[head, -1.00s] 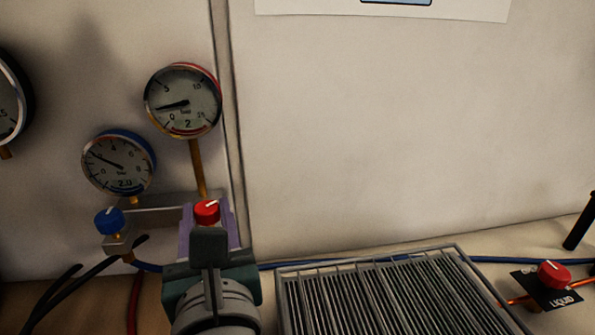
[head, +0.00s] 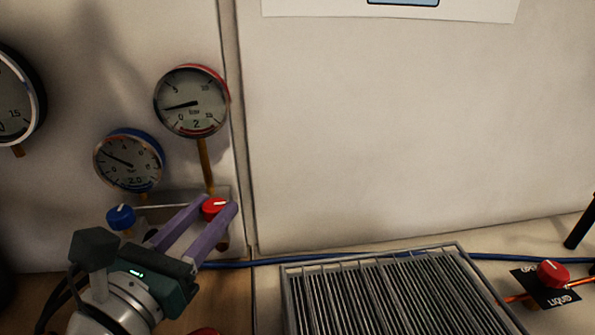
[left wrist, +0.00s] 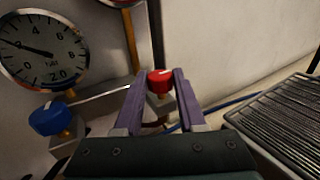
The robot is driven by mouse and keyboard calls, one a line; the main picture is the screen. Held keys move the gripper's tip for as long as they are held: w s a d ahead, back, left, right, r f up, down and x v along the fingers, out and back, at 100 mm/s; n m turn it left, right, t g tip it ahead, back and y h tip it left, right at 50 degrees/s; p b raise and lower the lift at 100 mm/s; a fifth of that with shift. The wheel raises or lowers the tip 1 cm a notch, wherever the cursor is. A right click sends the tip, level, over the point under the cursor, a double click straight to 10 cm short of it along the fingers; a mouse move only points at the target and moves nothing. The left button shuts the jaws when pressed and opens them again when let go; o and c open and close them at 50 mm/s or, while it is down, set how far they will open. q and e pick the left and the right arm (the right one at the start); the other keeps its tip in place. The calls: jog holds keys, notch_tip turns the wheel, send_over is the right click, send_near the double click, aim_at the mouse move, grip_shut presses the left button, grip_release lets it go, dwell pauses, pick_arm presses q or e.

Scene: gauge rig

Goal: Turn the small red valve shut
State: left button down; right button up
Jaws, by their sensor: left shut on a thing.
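The small red valve (head: 214,207) is a round red knob with a white mark. It sits on the right end of the grey manifold, below the red-rimmed gauge (head: 192,101). My left gripper (head: 218,208) reaches in from the lower left with its purple fingers on either side of the knob and is shut on it. In the left wrist view the red knob (left wrist: 160,82) shows between the two fingertips. The lower part of the valve is partly hidden by the fingers. My right gripper is not in view.
A blue valve (head: 121,217) stands on the manifold's left end, under the blue-rimmed gauge (head: 129,161). A wire rack (head: 375,262) lies right of centre. Another red knob (head: 552,273) sits on a black plate marked LIQUID at the right. A blue hose (head: 262,263) runs behind the rack.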

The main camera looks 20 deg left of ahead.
pick_arm(q)
jog(key=shift+r, duration=0.1)
dwell(0.3)
jog(key=c, duration=0.5)
grip_release()
jog(key=s, duration=1)
jog(key=shift+d+b, duration=0.3)
jog(key=shift+b, duration=0.1)
